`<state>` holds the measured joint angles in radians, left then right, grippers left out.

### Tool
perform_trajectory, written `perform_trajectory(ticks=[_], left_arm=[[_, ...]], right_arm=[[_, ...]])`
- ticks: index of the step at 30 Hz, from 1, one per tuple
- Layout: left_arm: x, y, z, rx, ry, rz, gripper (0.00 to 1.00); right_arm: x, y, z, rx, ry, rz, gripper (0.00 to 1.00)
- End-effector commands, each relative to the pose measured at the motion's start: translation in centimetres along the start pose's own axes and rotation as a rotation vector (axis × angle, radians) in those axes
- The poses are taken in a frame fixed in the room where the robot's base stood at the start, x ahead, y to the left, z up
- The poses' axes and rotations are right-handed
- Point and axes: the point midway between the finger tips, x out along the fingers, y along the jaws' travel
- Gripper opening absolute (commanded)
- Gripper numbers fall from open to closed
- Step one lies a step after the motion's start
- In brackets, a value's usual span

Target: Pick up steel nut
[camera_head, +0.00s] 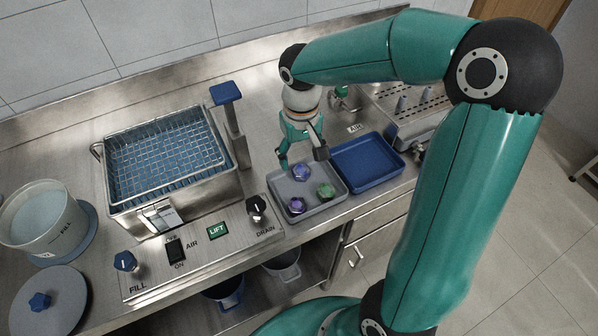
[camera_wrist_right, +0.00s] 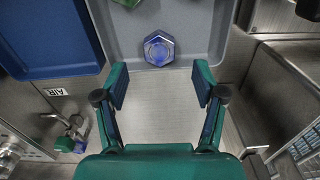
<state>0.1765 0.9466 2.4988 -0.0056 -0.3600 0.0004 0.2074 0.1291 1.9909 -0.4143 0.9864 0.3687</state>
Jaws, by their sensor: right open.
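The grey tray (camera_head: 322,206) holds three hexagonal nut-like pieces. A blue-violet one (camera_head: 303,171) lies near the back, a green one (camera_head: 326,191) at the right and a purple one (camera_head: 297,205) at the front left. I cannot tell which is the steel nut. My right gripper (camera_head: 302,152) is open and empty above the tray's back edge. In the right wrist view, the blue-violet piece (camera_wrist_right: 158,48) lies just beyond the open fingertips (camera_wrist_right: 160,82), roughly centred between them. The green piece (camera_wrist_right: 127,3) is cut off at the top. My left gripper is not in view.
An empty blue tray (camera_head: 368,162) stands right of the grey one. A wire basket (camera_head: 165,158) over a tank and a blue-topped post (camera_head: 227,94) stand left. A panel with knobs (camera_head: 190,248) runs along the front. A white pot (camera_head: 43,220) stands far left.

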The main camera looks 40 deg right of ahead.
Motion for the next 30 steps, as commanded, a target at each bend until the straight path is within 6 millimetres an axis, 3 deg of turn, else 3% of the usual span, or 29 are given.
perform_trajectory(ticks=[9, 18, 30], left_arm=[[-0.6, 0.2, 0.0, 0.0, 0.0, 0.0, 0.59], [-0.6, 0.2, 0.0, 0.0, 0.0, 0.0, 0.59], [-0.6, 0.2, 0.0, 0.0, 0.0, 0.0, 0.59]], right_arm=[[4.1, 0.1, 0.2, 0.001, -0.005, 0.0, 0.7], [4.6, 0.0, 0.1, 0.001, -0.001, -0.001, 0.7], [4.6, 0.0, 0.1, 0.0, -0.001, -0.001, 0.03]])
